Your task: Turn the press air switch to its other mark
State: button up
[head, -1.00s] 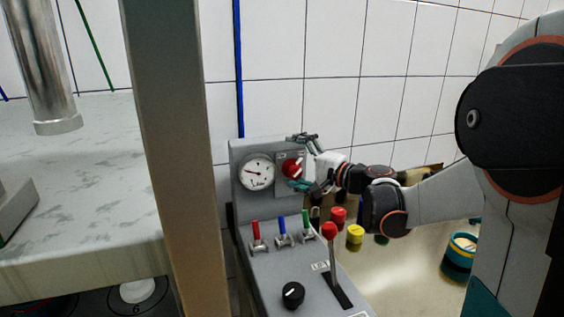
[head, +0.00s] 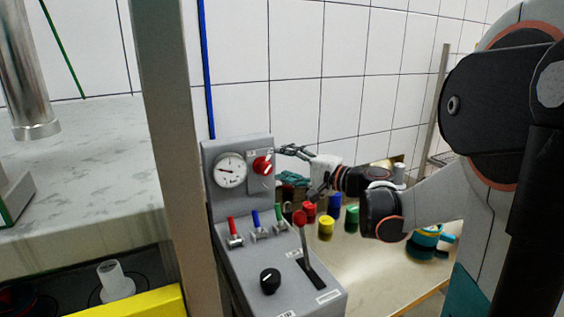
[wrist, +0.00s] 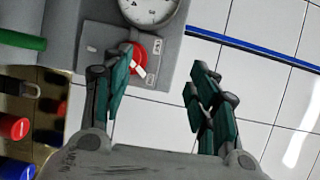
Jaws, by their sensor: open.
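The red rotary switch (head: 262,165) with a white pointer bar sits on a small plate on the upright grey panel, right of the gauge. In the head view its pointer slants; the small marks around it are too small to read. It also shows in the wrist view (wrist: 140,66), partly covered by my left finger there. My gripper (head: 296,168) is open and empty, just right of the switch in the head view. In the wrist view my gripper (wrist: 160,84) has its fingers wide apart, with the switch near the left finger; contact cannot be told.
The round gauge (head: 230,170) is left of the switch. Below are several small coloured toggles (head: 256,222), a red-topped lever (head: 305,240) and a black knob (head: 270,281). A beige post (head: 175,150) stands left. Coloured cylinders (head: 326,226) stand right, behind the panel.

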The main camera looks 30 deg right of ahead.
jog(key=v, duration=0.7)
jog(key=shift+s+f, duration=0.35)
jog(key=shift+f, duration=0.15)
dwell(0.6)
